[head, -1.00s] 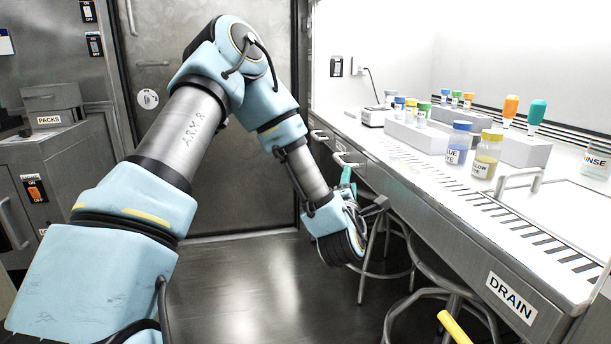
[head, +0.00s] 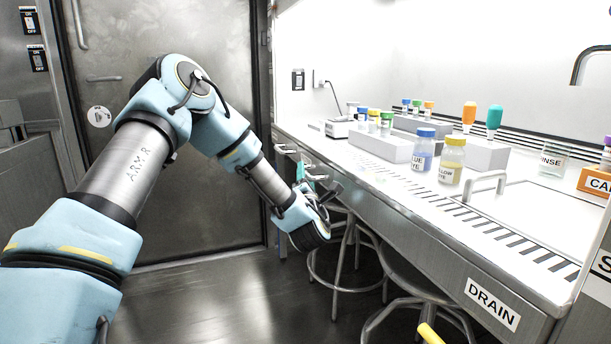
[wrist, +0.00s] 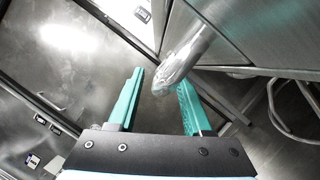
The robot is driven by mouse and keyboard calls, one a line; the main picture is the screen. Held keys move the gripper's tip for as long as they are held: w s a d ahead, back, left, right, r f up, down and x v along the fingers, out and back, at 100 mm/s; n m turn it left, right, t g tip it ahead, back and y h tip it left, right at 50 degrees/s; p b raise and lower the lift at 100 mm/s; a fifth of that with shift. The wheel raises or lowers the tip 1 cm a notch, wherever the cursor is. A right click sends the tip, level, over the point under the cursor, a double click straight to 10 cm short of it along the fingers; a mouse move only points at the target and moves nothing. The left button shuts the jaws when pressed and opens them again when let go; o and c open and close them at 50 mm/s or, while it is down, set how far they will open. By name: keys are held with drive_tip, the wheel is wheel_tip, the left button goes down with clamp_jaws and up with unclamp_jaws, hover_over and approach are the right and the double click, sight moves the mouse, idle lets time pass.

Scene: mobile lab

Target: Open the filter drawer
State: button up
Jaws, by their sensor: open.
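My gripper (wrist: 160,80) has two teal fingers standing apart in the wrist view. A rounded metal handle (wrist: 180,60) lies just beyond the fingertips, nearer the right finger, with its end reaching toward the gap. I cannot tell whether it touches a finger. The handle stands out from a steel front (wrist: 218,28). In the head view my gripper (head: 314,188) is at the far end of the bench, beside handles (head: 286,149) on the front under the worktop. No label reading filter shows, so I cannot tell which drawer it is.
The bench (head: 440,238) runs along the right, with dye bottles (head: 424,150) and racks on top. Stools (head: 398,280) stand under it, close to my gripper. A steel door (head: 175,215) closes the far end. The floor (head: 225,305) in front is clear.

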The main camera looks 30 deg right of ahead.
drive_tip(key=shift+w+d, duration=0.1)
drive_tip(key=shift+w, duration=0.1)
clamp_jaws()
idle(0.3)
idle(1.1)
